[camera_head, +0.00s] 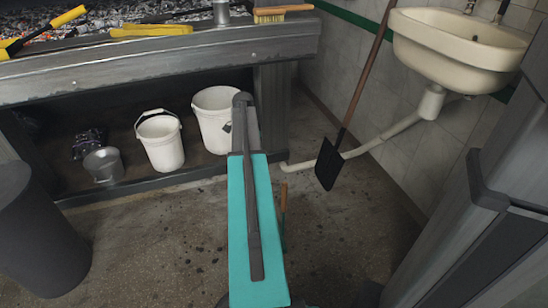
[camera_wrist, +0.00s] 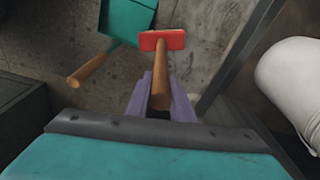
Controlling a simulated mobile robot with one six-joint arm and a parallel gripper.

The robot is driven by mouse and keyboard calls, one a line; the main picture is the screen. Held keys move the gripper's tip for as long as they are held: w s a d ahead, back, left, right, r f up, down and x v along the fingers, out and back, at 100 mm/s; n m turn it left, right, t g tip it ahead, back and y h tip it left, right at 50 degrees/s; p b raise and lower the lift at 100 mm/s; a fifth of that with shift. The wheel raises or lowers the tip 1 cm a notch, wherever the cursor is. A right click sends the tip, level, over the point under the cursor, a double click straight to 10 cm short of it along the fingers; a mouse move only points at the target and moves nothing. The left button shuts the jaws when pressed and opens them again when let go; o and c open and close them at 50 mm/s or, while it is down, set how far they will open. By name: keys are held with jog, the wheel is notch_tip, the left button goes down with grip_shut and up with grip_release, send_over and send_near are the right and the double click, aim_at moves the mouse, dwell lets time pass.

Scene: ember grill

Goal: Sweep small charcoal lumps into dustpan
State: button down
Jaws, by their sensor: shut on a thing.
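In the wrist view my gripper (camera_wrist: 160,95) is shut on the wooden handle of a brush with a red head (camera_wrist: 162,40). The brush points away from me, above the floor; I cannot tell whether its head touches it. A teal dustpan (camera_wrist: 122,20) with a wooden handle lies on the floor, left of the brush head. In the head view my arm hides the gripper and brush; a wooden handle with a bit of teal (camera_head: 284,198) shows beside it. Small dark spots (camera_head: 198,245) dot the floor, perhaps charcoal lumps or stains.
A metal grill counter (camera_head: 150,75) holds coals and yellow-handled tools. White buckets (camera_head: 160,142) and a metal pail (camera_head: 104,166) stand on its lower shelf. A dark bin (camera_head: 38,235) stands left. Floor between is largely open.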

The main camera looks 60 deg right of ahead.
jog(key=w+a+r+n, duration=0.3)
jog(key=w+a, duration=0.7)
jog(key=w+a+r+n, duration=0.2)
jog(key=w+a+r, duration=0.1)
jog(key=w+a, duration=0.6)
jog(key=w+a+r+n, duration=0.3)
jog(key=w+a, duration=0.7)
jog(key=w+a+r+n, duration=0.1)
jog(key=a+r+n, duration=0.2)
jog(key=a, duration=0.8)
jog(key=w+a+r+n+t, duration=0.1)
jog(key=w+a+r+n, duration=0.1)
jog(key=a+n, duration=0.6)
jog(key=w+a+r+n+t+y, duration=0.1)
jog(key=a+r+n, duration=0.3)
jog(key=a, duration=1.2)
jog(key=shift+w+a+r+n, duration=0.2)
jog(key=shift+w+r+n, duration=0.2)
jog(key=shift+n, duration=0.8)
jog(key=shift+d, duration=0.1)
